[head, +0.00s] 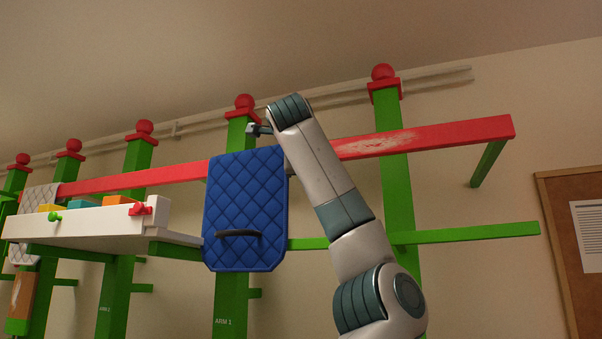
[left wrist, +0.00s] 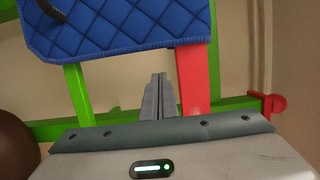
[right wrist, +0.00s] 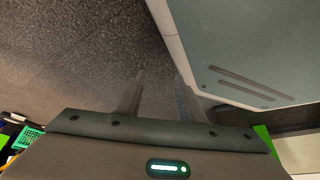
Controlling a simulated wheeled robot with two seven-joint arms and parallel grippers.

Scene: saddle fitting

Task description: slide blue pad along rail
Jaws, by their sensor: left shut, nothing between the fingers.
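The blue quilted pad (head: 245,205) hangs over the red rail (head: 450,132), with a dark handle (head: 238,233) on its lower front. My left gripper (head: 256,129) is high beside the pad's upper right edge, near the post; its hand is partly hidden by my own arm. In the left wrist view its fingers (left wrist: 158,82) are shut and empty, just short of the pad (left wrist: 120,28) and beside the red rail (left wrist: 193,82). I cannot tell whether they touch the pad. My right gripper (right wrist: 158,90) is open and empty over grey floor, away from the pad.
A white tray (head: 100,228) with colored blocks stands left of the pad. Green posts (head: 397,180) with red ball tops carry the rail, and green side arms (head: 470,233) stick out below. The rail right of my arm is bare, with a worn pale patch. A corkboard (head: 570,215) hangs far right.

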